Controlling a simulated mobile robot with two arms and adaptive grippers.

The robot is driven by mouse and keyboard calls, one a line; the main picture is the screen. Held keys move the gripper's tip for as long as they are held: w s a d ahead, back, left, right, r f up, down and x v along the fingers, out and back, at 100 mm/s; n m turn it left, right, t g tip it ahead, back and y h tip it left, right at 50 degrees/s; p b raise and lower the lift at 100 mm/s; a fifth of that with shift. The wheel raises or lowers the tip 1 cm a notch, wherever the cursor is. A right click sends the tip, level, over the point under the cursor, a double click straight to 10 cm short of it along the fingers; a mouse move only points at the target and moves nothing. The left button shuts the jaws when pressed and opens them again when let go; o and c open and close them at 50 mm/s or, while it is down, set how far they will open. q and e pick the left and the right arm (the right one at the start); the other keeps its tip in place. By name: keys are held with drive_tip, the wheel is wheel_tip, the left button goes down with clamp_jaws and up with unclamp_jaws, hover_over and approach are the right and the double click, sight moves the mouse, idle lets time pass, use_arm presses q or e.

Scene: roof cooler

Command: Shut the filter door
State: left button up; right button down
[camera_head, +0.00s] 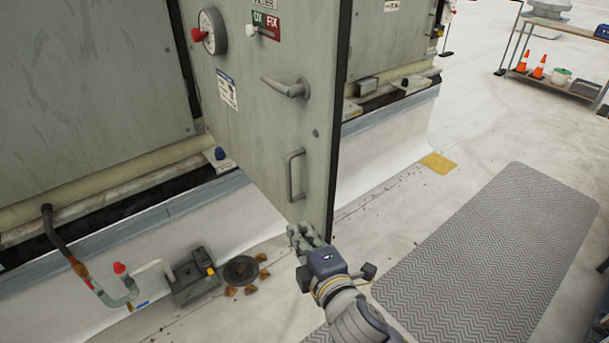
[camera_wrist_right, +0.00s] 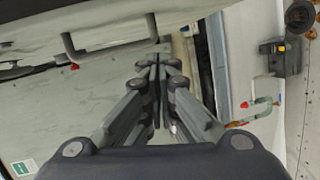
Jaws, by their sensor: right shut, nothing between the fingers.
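The filter door (camera_head: 275,140) is a tall grey-green panel that stands open, swung out from the cooler cabinet. It has a lever handle (camera_head: 284,87), a pull handle (camera_head: 294,175), and a gauge (camera_head: 212,31). My right gripper (camera_head: 301,232) is at the door's lower free corner, just below the pull handle. In the right wrist view its fingers (camera_wrist_right: 155,72) are together and empty, with the door panel and the pull handle (camera_wrist_right: 110,38) beyond them. I cannot tell whether the fingertips touch the door. My left gripper is not in view.
A pipe trap (camera_head: 120,292), a grey box (camera_head: 194,279) and a round drain (camera_head: 241,270) with leaves sit by the curb below the door. A ribbed mat (camera_head: 490,255) lies at right. A shelf cart (camera_head: 560,60) stands far right. The roof between is clear.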

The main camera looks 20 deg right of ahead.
drive_tip(key=n+t, duration=0.1)
drive_tip(key=t, duration=0.1)
approach(287, 176)
drive_tip(key=s+a+r, duration=0.1)
drive_tip(key=s+r, duration=0.2)
drive_tip(key=s, duration=0.2)
drive_tip(key=w+d+p, duration=0.1)
drive_tip(key=w, duration=0.2)
drive_tip(key=w+d+p, duration=0.1)
drive_tip(key=w, duration=0.3)
drive_tip(key=w+d+p, duration=0.1)
drive_tip(key=w+p, duration=0.1)
drive_tip(key=w, duration=0.2)
drive_tip(key=shift+r, duration=0.35)
